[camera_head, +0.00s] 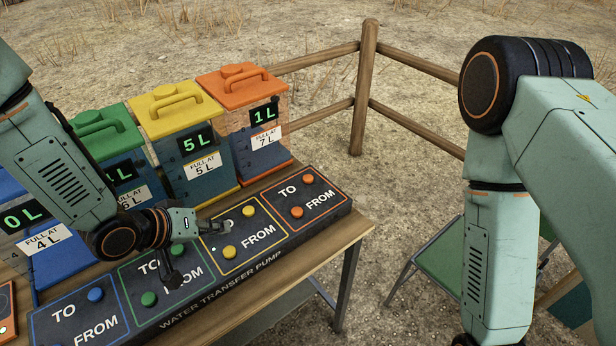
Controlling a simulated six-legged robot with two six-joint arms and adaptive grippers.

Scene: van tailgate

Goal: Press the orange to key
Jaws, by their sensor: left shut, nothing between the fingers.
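The orange TO key (308,180) is a round orange button at the top right of the orange-outlined section of the water transfer pump panel (265,268). The orange FROM key (297,212) sits below it, left of its label. My left gripper (224,227) is shut and empty. Its tip is over the yellow section, left of the yellow TO key (248,210), and hides that section's TO label. It is apart from the orange section. Whether the tip touches the panel, I cannot tell. My right arm stands at the right; its gripper is out of frame.
Behind the panel stand the orange tank (252,120) reading 1 L, the yellow tank (182,140) reading 5 L, the green tank (110,150), partly hidden, and the blue tank (12,190) reading 0 L. A green chair (440,255) and wooden fence (365,90) are beyond.

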